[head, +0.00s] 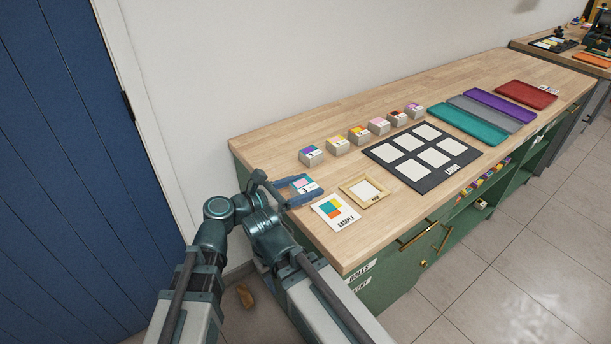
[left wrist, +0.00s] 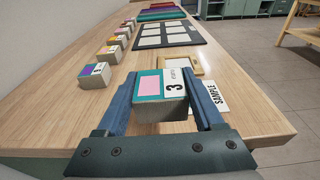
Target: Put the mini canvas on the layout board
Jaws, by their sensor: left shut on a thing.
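The mini canvas (head: 303,184) is a small block with a teal and pink top and a white label. The left wrist view shows its number 3 (left wrist: 174,86). My left gripper (head: 305,188) has its blue fingers on either side of this canvas and is shut on it, at the near left end of the bench. I cannot tell whether the canvas is clear of the bench top. The layout board (head: 428,187) is a black panel with several blank white cells, farther along the bench; it also shows in the left wrist view (left wrist: 194,34). My right gripper is not in view.
A row of similar small canvases (head: 338,146) stands along the board's far side. A wooden frame (head: 350,197) and a SAMPLE card (head: 333,211) lie between my gripper and the board. Teal (head: 467,126), grey, purple and red trays lie beyond. A blue door (head: 60,150) is at left.

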